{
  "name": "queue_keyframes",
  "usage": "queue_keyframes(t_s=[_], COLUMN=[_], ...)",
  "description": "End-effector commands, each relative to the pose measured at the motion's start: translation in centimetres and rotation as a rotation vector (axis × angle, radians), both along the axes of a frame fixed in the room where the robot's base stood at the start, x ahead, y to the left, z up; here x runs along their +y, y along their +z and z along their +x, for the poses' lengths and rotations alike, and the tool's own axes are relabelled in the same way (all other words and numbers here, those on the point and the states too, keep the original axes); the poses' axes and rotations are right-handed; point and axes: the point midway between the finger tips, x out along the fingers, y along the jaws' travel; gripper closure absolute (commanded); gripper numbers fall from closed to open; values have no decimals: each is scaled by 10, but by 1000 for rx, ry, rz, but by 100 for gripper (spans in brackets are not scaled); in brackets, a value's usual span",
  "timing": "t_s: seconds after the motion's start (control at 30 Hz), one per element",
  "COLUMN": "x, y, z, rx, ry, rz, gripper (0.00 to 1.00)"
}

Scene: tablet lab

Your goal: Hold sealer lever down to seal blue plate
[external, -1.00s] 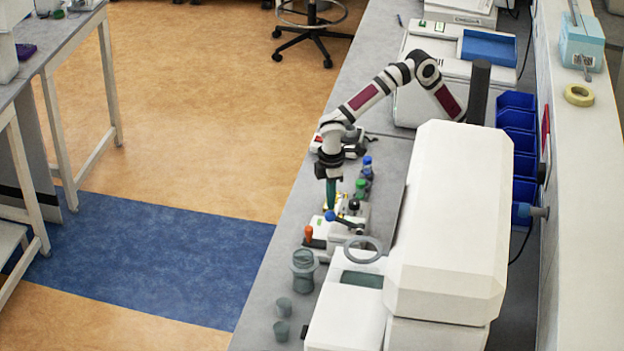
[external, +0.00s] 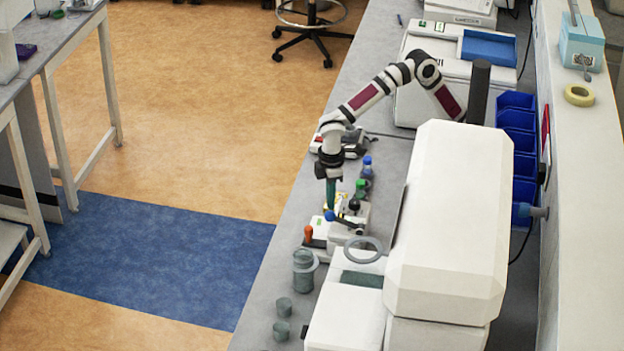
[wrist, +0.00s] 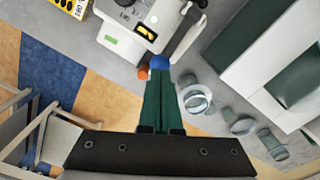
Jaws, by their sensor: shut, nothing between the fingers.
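My gripper (external: 331,205) points straight down over the sealer, its green fingers shut with nothing between them. In the wrist view the fingertips (wrist: 160,73) meet the blue ball knob (wrist: 160,62) of a lever; whether they press on it or only overlap it I cannot tell. The knob also shows just below the fingers in the external view (external: 330,216). The white sealer (external: 342,234) stands on the bench, and its body shows at the top of the wrist view (wrist: 124,40). An orange knob (wrist: 143,73) is just left of the fingertips. I cannot make out the blue plate.
A large white machine (external: 450,220) stands close on the right. Grey-green cups (external: 283,307) and a taller jar (external: 303,270) are in front. Capped bottles (external: 367,162) stand behind the sealer. A yellow rack (wrist: 66,6) shows at the wrist view's top left.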

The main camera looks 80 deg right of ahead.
Motion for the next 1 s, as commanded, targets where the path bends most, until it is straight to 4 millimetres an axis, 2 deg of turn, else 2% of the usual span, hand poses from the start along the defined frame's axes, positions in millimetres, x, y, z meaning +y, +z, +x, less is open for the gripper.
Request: queue_keyframes(t_s=[0.57, 1.0], x=[0, 0], y=[0, -11], z=[0, 0], rx=[0, 1], ry=[0, -1], rz=[0, 0], gripper=[100, 100])
